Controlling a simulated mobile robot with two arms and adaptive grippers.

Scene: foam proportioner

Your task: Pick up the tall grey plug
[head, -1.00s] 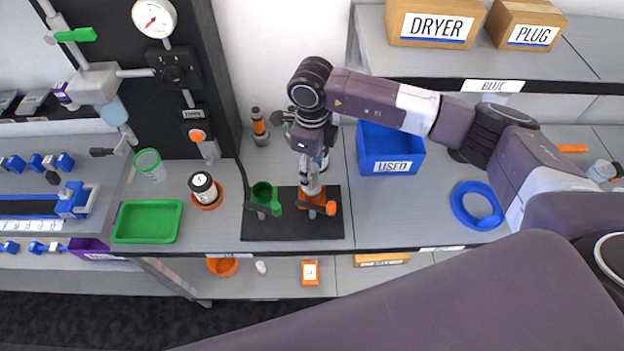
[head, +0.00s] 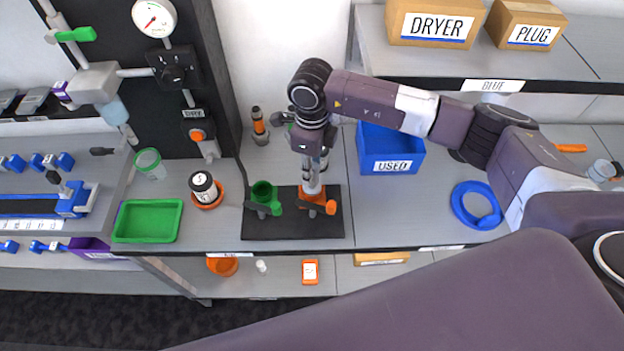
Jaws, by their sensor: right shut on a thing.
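My right gripper (head: 312,182) comes down from above at the black mat, over the orange holder (head: 320,203). It is shut on a pale grey upright piece (head: 313,190), which looks like the tall grey plug. The gripper and wrist hide most of its upper part. Its lower end is at the orange holder; I cannot tell whether it is still seated there. My left gripper is not in view.
A green cup-like holder (head: 263,195) stands left of the orange one on the black mat (head: 270,230). A blue USED bin (head: 390,150), a blue ring (head: 476,206), a green tray (head: 147,221) and a black-and-white jar (head: 203,187) are around it.

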